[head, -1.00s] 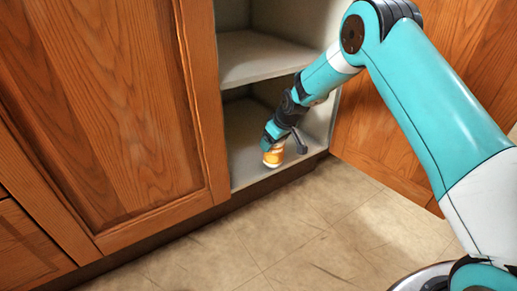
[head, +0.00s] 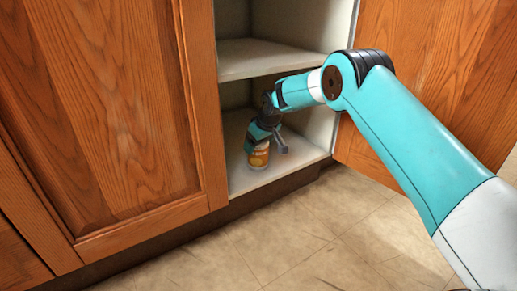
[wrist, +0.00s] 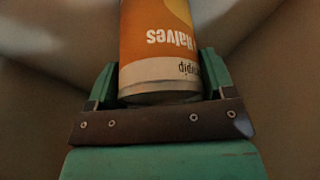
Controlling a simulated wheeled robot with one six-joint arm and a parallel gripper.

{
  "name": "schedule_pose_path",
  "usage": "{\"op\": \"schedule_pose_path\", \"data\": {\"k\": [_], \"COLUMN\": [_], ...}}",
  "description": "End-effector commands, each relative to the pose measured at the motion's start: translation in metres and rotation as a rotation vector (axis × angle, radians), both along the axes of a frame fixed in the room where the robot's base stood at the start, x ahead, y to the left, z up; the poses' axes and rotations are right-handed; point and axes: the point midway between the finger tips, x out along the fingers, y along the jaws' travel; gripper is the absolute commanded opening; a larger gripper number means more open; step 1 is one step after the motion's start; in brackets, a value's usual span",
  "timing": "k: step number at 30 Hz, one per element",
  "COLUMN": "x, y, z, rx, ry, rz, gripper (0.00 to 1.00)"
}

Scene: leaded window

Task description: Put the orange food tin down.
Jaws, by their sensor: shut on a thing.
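The orange food tin (head: 259,158) is inside the open cupboard, low over its bottom shelf (head: 268,180), near the front edge. It looks upright; I cannot tell whether its base touches the shelf. My gripper (head: 261,140) is shut on the tin from above. In the wrist view the tin (wrist: 160,45) sits between the two green fingers of my gripper (wrist: 160,88), its label text upside down. The gripper hides part of the tin in the head view.
A closed wooden door (head: 100,110) is at the left, and an open door (head: 430,70) at the right. The bottom shelf around the tin looks bare. The tiled floor (head: 300,235) is in front.

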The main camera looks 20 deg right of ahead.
Motion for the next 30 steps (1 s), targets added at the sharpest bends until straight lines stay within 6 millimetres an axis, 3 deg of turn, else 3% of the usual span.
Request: {"op": "schedule_pose_path", "data": {"k": [8, 9, 12, 20, 30], "x": [0.001, 0.000, 0.000, 0.000, -0.021], "y": [0.000, 0.000, 0.000, 0.000, -0.012], "z": [0.000, -0.001, -0.001, 0.001, 0.059], "rx": [0.000, 0.000, 0.000, -0.001, 0.000], "ry": [-0.002, 0.000, 0.000, -0.002, 0.002], "rz": [0.001, 0.000, 0.000, 0.001, -0.002], "gripper": [0.37, 0.83, 1.00, 1.00, 1.00]}}
